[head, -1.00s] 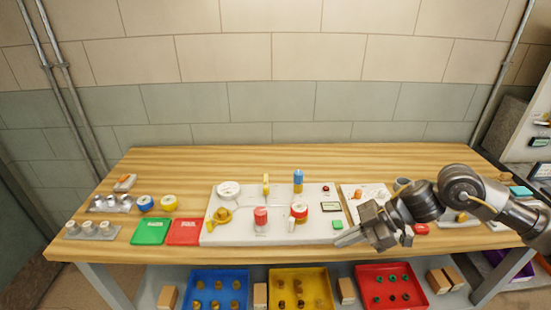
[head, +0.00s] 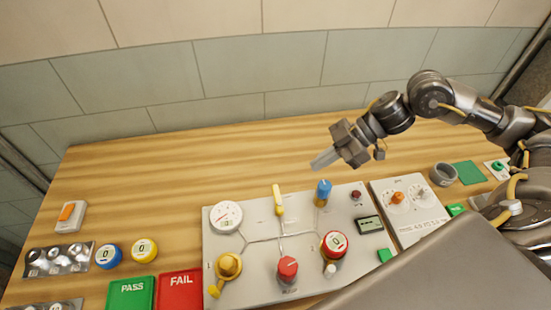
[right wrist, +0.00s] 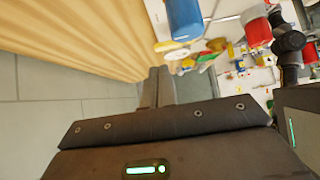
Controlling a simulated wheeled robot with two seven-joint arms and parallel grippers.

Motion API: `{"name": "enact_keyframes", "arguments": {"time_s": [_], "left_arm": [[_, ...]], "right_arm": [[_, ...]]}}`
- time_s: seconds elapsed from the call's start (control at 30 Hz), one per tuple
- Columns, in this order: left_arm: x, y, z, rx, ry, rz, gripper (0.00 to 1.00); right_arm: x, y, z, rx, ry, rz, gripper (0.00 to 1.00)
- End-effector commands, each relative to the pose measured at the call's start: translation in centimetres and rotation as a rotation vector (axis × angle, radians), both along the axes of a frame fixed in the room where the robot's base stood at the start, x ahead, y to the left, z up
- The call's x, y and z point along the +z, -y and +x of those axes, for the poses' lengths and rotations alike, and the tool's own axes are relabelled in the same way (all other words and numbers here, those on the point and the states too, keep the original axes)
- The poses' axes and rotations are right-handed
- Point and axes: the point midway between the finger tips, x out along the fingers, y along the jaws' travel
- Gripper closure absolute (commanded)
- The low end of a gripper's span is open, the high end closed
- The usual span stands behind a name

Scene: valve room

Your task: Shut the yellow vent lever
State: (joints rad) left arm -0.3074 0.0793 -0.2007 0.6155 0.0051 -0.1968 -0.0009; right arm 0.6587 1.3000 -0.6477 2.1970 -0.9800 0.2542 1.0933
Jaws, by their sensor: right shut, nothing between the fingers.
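A pale panel (head: 248,292) lies on the wooden bench. A slim yellow lever (head: 278,197) stands at its back edge, pointing away from me, on a thin pipe line. A second yellow part, a round knob with a handle (head: 228,266), sits at the panel's front left. I cannot read which one is labelled vent. My right gripper (head: 318,163) is shut and empty, behind and above the blue-topped handle (head: 323,192), to the right of the slim lever and apart from it. In the right wrist view its closed fingers (right wrist: 157,84) show. My left gripper is out of view.
A gauge (head: 226,216), red knob (head: 287,268) and red-and-white dial (head: 334,245) crowd the panel. A smaller panel (head: 405,215) with an orange knob stands to the right. The bench behind the panels is clear. Green PASS and red FAIL plates (head: 180,290) lie left.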

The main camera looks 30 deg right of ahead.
Motion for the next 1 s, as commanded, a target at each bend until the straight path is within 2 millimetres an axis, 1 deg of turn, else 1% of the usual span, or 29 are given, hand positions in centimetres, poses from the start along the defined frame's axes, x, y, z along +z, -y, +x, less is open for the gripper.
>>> {"name": "enact_keyframes", "arguments": {"time_s": [0.07, 0.3, 0.47, 0.57, 0.67, 0.8, 1.0], "left_arm": [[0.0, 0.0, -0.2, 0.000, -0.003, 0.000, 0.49], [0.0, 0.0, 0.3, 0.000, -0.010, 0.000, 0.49], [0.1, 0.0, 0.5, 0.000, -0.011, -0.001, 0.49], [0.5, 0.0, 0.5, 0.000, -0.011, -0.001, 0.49], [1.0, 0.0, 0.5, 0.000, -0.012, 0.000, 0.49], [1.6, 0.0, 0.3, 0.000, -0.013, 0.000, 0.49], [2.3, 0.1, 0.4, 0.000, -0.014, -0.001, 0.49]], "right_arm": [[-0.1, 0.1, -0.1, -0.001, -0.001, -0.002, 1.00], [-0.3, 0.0, 0.9, 0.000, -0.009, 0.000, 1.00], [-0.6, -0.3, 1.3, 0.001, -0.011, 0.002, 1.00], [-1.2, -1.1, 1.4, 0.002, -0.014, 0.004, 1.00], [-2.2, -2.3, 1.7, 0.004, -0.014, 0.003, 1.00], [-3.9, -4.1, 2.1, 0.003, -0.013, 0.003, 1.00], [-5.9, -6.2, 2.7, 0.003, -0.012, 0.002, 1.00]]}}
